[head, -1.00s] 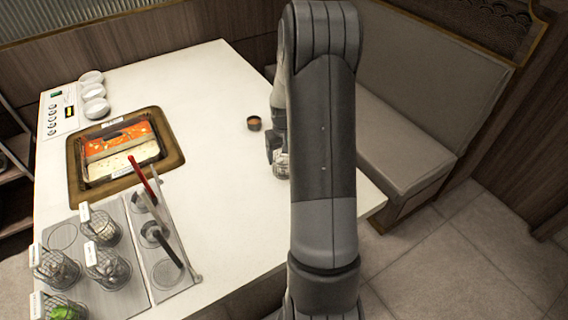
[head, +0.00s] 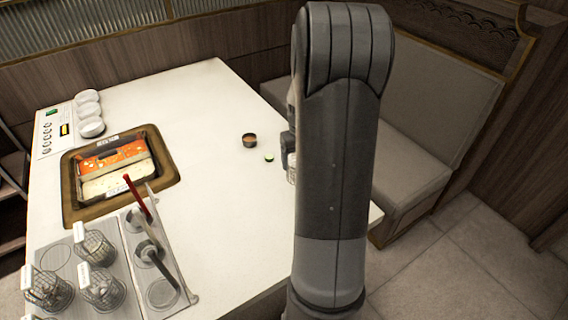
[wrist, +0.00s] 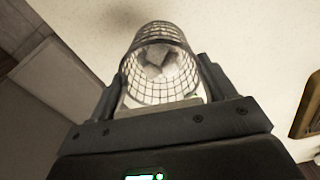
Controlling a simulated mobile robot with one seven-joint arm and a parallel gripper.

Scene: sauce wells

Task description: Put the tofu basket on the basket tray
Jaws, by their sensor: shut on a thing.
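A wire-mesh basket (wrist: 160,92) with pale chunks in it, which look like tofu, is between the fingers of my gripper (wrist: 161,88) in the wrist view. My gripper is shut on it. In the head view my gripper (head: 290,150) is mostly hidden behind my arm, over the right part of the table. Only a sliver of the held basket (head: 291,173) shows there. The grey basket tray (head: 55,257) is at the lower left, with several labelled wire baskets on it and an empty ring at its back left.
A two-part hot pot (head: 72,200) sits in the table left of centre. A ladle rest (head: 161,293) with ladles stands beside the tray, their handles sticking up. The middle of the table is clear.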

